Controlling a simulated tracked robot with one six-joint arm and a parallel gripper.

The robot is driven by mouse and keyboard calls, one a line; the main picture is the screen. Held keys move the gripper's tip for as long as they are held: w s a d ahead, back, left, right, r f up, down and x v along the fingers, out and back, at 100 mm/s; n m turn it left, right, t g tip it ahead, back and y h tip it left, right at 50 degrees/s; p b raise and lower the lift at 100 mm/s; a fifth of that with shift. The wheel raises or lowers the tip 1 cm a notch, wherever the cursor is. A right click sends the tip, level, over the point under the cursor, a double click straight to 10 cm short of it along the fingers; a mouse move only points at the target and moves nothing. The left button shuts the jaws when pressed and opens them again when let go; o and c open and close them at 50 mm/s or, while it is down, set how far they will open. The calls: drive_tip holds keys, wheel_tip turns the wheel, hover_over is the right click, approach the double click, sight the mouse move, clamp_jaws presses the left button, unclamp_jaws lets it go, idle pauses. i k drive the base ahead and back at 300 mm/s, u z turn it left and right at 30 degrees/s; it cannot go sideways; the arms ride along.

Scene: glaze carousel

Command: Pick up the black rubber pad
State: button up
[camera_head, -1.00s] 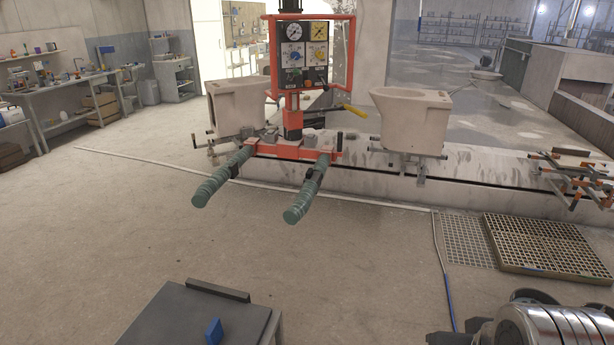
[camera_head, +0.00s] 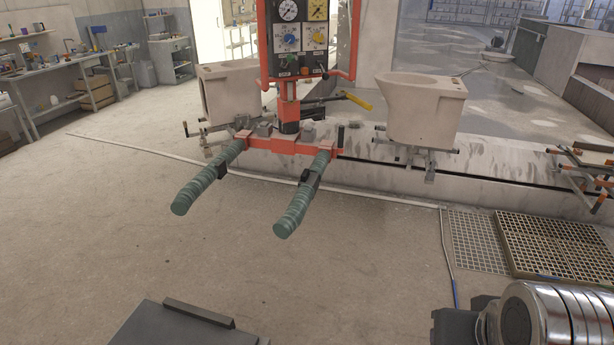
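Small black pieces also sit on the left green-wrapped bar (camera_head: 207,176) and the right one (camera_head: 303,196) of the orange stand. A ringed metal part of my arm shows at the lower right, apart from the table. My gripper's fingers are not in view.
The orange stand with its control panel (camera_head: 300,38) is ahead, its green bars reaching toward me. Pale toilet bowls stand at its left (camera_head: 230,92) and right (camera_head: 420,108). A floor grating (camera_head: 560,238) lies at the right. Open concrete floor (camera_head: 110,230) spreads at the left.

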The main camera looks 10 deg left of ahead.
sight(306, 174)
drive_tip(key=i, duration=2.55)
drive_tip(key=u, duration=2.6)
